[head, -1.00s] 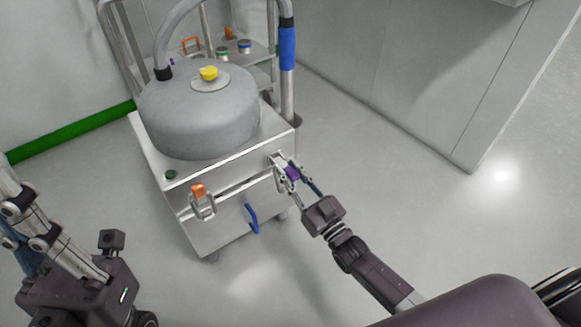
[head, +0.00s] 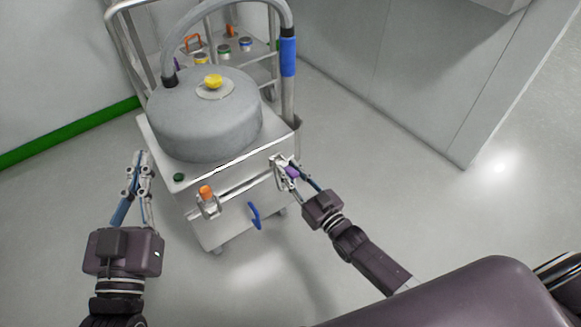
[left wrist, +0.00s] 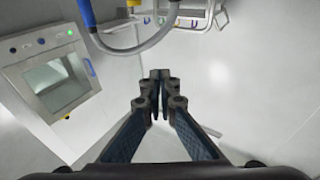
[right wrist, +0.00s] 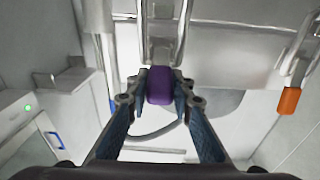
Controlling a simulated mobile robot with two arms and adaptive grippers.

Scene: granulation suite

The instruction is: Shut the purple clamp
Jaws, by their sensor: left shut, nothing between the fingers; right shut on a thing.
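The purple clamp (head: 291,172) is on the right part of the front of the metal cart. My right gripper (head: 293,177) is shut on its purple grip, which sits between the fingertips in the right wrist view (right wrist: 160,88). The clamp's metal bracket extends away from the grip there. My left gripper (head: 140,160) is shut and empty, held to the left of the cart. Its closed fingertips also show in the left wrist view (left wrist: 160,76).
The metal cart (head: 225,215) carries a grey round vessel (head: 205,125) with a yellow knob (head: 212,81). An orange-tipped clamp (head: 206,194) and a blue handle (head: 254,215) are on its front. Floor to the right is clear.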

